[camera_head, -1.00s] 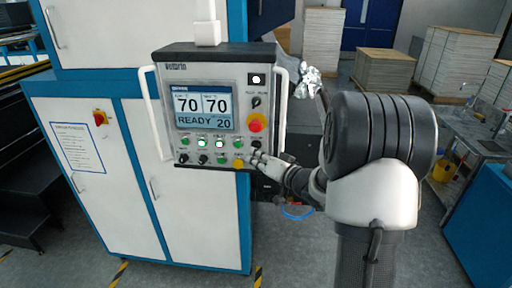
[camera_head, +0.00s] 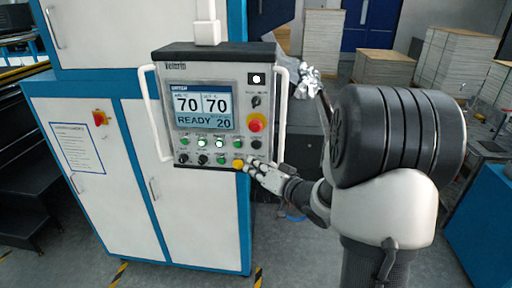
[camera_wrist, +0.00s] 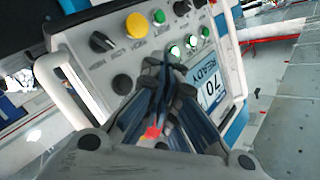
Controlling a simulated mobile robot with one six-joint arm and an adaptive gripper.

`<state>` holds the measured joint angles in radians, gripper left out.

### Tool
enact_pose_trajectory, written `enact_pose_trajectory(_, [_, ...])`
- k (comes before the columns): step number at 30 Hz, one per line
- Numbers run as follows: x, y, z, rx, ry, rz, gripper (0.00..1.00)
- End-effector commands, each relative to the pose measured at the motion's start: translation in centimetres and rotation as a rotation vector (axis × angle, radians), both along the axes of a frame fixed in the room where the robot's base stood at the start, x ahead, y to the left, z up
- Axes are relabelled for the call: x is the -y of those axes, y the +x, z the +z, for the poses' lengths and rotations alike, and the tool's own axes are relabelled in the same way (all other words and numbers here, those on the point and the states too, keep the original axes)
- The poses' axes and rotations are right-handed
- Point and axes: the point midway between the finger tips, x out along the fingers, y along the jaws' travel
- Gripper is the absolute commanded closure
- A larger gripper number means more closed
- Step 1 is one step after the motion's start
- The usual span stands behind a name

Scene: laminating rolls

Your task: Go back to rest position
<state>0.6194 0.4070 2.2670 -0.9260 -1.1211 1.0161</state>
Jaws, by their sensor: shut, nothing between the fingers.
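My gripper (camera_head: 250,164) is shut and empty, its fingertips just in front of the lower right of the control panel (camera_head: 246,84). In the head view it is beside the yellow button (camera_head: 238,163); I cannot tell whether it touches the panel. In the wrist view the closed fingers (camera_wrist: 165,72) point at the panel, with the yellow button (camera_wrist: 137,25) and lit green buttons (camera_wrist: 191,41) beyond them. The panel's screen (camera_head: 203,107) reads 70, 70, READY and 20. A red emergency button (camera_head: 256,123) sits above the gripper.
The panel has white side handles (camera_head: 281,112) near my arm. A white and blue cabinet (camera_head: 200,215) stands behind it. Stacked boards (camera_head: 322,40) stand at the back. A metal bench (camera_head: 475,140) is at the right. Grey floor shows between.

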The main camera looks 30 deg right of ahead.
Motion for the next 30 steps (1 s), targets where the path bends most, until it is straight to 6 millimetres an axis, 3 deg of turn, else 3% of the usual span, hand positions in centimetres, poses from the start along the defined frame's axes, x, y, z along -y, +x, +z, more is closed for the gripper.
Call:
enact_pose_trajectory(16, [-0.1, 0.1, -0.1, -0.003, -0.012, -0.004, 1.0])
enact_pose_trajectory(22, [-0.4, -0.2, -1.8, -0.088, -0.2, -0.093, 1.0])
enact_pose_trajectory(26, [-1.0, -2.4, -3.7, -0.213, -0.374, -0.183, 1.0])
enact_pose_trajectory(30, [-2.5, -7.1, -6.4, -0.378, -0.501, -0.231, 1.0])
